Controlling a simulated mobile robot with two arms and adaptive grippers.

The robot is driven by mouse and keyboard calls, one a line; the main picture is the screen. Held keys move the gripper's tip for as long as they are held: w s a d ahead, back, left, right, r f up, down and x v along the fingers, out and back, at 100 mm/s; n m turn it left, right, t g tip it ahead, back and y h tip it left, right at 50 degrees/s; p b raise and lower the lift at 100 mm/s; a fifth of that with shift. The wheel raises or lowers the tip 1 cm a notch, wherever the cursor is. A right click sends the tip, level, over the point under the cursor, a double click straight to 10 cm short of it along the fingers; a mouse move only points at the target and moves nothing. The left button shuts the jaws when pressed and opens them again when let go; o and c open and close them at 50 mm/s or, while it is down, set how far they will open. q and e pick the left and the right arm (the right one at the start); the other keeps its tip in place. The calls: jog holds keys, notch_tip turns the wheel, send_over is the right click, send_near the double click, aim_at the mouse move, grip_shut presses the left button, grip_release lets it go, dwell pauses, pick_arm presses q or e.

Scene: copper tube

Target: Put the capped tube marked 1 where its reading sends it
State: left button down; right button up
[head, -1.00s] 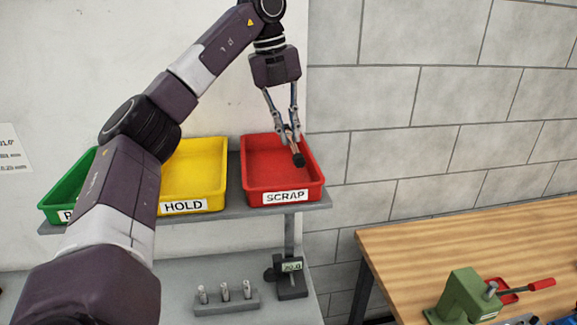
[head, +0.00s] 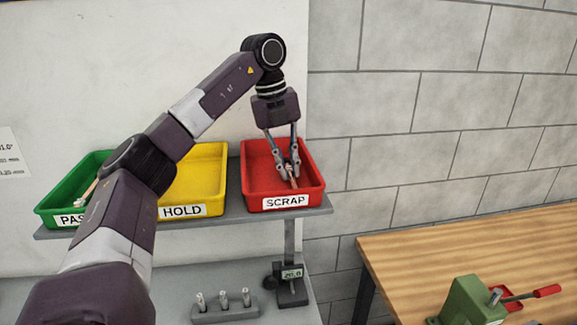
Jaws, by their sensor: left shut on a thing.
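My left gripper (head: 289,168) is inside the red SCRAP bin (head: 254,186), low between its walls. It is shut on the copper tube (head: 293,183), which is tilted and whose lower end points toward the front of the bin. I cannot tell whether the tube touches the bin floor. Its dark cap and its mark do not show clearly now. The yellow HOLD bin (head: 207,170) looks empty where I see it. The green PASS bin (head: 52,204) is partly behind my arm, with a copper-coloured piece (head: 90,190) in it. My right gripper is not in view.
The bins stand on a grey shelf (head: 230,218). A wooden bench (head: 440,245) with a green press (head: 470,300) stands at right.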

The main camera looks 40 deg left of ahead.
pick_arm(q)
jog(key=c, duration=2)
grip_release()
jog(key=shift+r, duration=0.1)
jog(key=shift+r, duration=0.2)
jog(key=r+p, duration=0.1)
jog(key=r, duration=0.2)
jog(key=s+a+r+p, duration=0.1)
jog(key=r, duration=0.3)
jog(key=r+p, duration=0.1)
jog(key=r, duration=0.3)
jog(key=shift+s+a+r, duration=0.2)
jog(key=shift+s, duration=0.2)
